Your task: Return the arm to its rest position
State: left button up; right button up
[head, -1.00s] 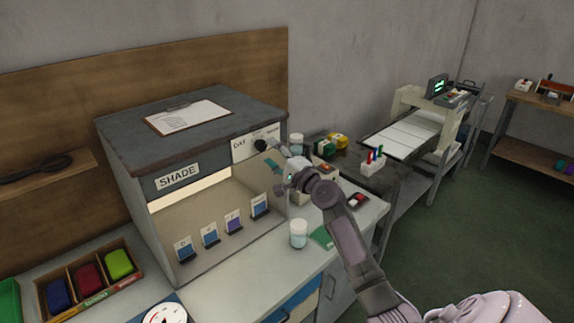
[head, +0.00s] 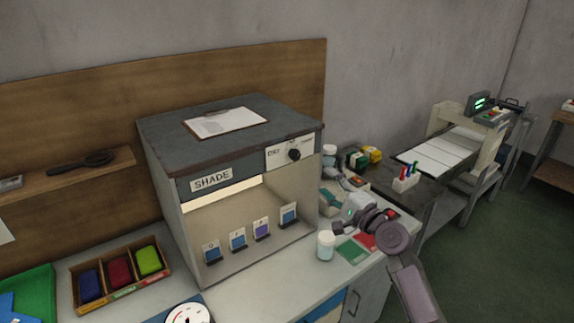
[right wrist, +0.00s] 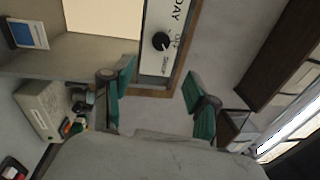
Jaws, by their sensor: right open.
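My right gripper (head: 332,212) is open and empty. In the head view it is just right of the grey shade cabinet (head: 230,130), above the right end of the bench. In the right wrist view its two green-padded fingers (right wrist: 158,78) stand wide apart with nothing between them. The cabinet's black knob (head: 294,154) is on a white panel at its upper right front. The knob also shows in the right wrist view (right wrist: 161,41), beyond the fingers and apart from them. My left gripper is not in view.
A white-lidded jar (head: 326,246), a green card (head: 352,251) and a red card (head: 366,241) are on the bench near my right gripper. Another jar (head: 329,155) stands behind. A divided tray (head: 120,277) is at left. Floor at right is open.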

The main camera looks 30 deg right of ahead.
jog(key=s+a+f+n+g+y, duration=0.2)
jog(key=s+a+f+n+g, duration=0.35)
jog(key=a+f, duration=0.35)
jog(key=s+a+f+n+g+y, duration=0.1)
jog(key=s+a+f+n+g, duration=0.35)
jog(key=a+f+n, duration=0.45)
jog(key=s+a+f+n+g+h, duration=0.2)
jog(key=s+a+f+n+g, duration=0.1)
jog(key=s, duration=0.7)
jog(key=s+a+f+n+g+h, duration=0.2)
jog(key=s+n+g, duration=0.1)
jog(key=s, duration=0.7)
notch_tip(320, 180, down, 27)
jog(key=s+g+b, duration=0.1)
jog(key=b, duration=0.2)
jog(key=s+d+f+g+b, duration=0.1)
jog(key=s+d+f, duration=0.1)
jog(key=s+f, duration=1.5)
notch_tip(320, 180, down, 2)
jog(key=shift+d+f+b, duration=0.25)
jog(key=shift+d+b, duration=0.05)
